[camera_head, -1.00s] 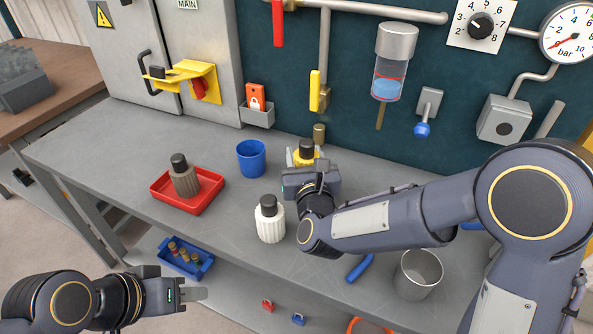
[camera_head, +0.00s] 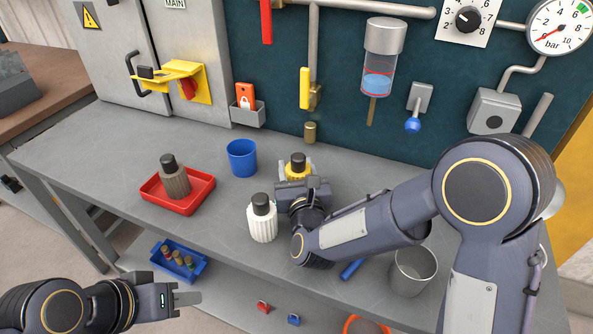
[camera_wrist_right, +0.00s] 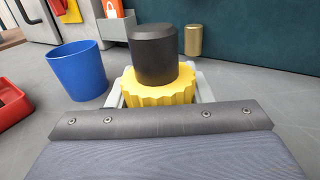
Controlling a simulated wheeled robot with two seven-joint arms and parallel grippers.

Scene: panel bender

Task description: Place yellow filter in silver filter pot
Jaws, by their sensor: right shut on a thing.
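The yellow filter (camera_head: 297,167), with a black cap, is upright at the middle of the bench. My right gripper (camera_head: 294,173) is shut on its ribbed body, with a finger on each side. The right wrist view shows the filter (camera_wrist_right: 160,92) between the two grey fingers. Its lower part is hidden, so I cannot tell whether it touches the bench. The silver filter pot (camera_head: 404,281), an open metal cup, stands to the right near the front edge, partly behind my right arm. My left gripper (camera_head: 185,298) is away at the lower left; its jaw opening is unclear.
A white filter (camera_head: 262,224) stands close left of my right gripper. A blue cup (camera_head: 242,158) and a red tray (camera_head: 205,198) holding a brown filter (camera_head: 175,182) are further left. A blue handle (camera_head: 351,269) lies left of the pot.

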